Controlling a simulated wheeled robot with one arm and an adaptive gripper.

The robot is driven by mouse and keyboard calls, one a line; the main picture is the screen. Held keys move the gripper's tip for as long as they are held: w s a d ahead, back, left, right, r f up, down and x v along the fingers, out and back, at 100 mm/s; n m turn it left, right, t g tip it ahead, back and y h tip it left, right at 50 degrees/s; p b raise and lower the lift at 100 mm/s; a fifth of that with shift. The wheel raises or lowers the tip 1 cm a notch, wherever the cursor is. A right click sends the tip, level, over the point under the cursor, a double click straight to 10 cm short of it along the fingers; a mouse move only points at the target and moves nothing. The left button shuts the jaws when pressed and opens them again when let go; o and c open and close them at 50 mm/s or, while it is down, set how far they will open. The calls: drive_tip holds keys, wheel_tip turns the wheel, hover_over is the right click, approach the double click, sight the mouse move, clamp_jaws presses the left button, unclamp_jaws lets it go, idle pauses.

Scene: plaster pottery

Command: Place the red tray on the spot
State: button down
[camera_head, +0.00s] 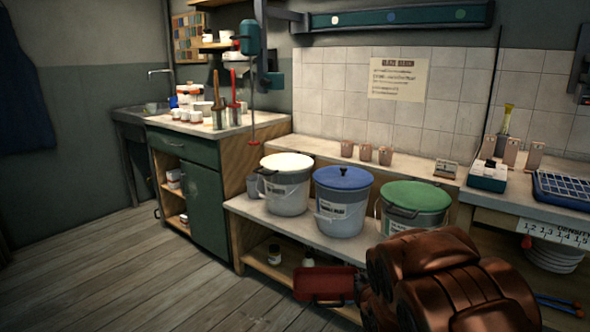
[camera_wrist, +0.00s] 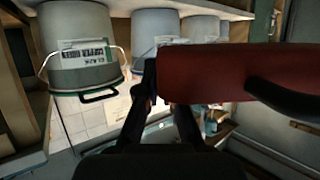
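The red tray (camera_head: 323,283) is shallow and rectangular, held in the air in front of the low shelf unit. In the wrist view the tray (camera_wrist: 215,75) fills the right side, with a dark handle (camera_wrist: 288,98) at its far end. My gripper (camera_wrist: 158,92) is closed on the tray's near end, one finger on each side. In the head view my brown arm hides the gripper's fingers. I cannot pick out a marked spot in either view.
Three lidded buckets, white (camera_head: 286,184), blue (camera_head: 342,200) and green (camera_head: 414,207), stand on the low bench (camera_head: 262,213) behind the tray. A green cabinet (camera_head: 190,180) with jars on top is at left. A blue tray (camera_head: 565,188) lies on the right worktop. The wooden floor (camera_head: 110,275) is clear.

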wheel_tip(320, 180, up, 27)
drive_tip(key=p, duration=2.6)
drive_tip(key=shift+r, duration=0.15)
drive_tip(key=shift+d, duration=0.1)
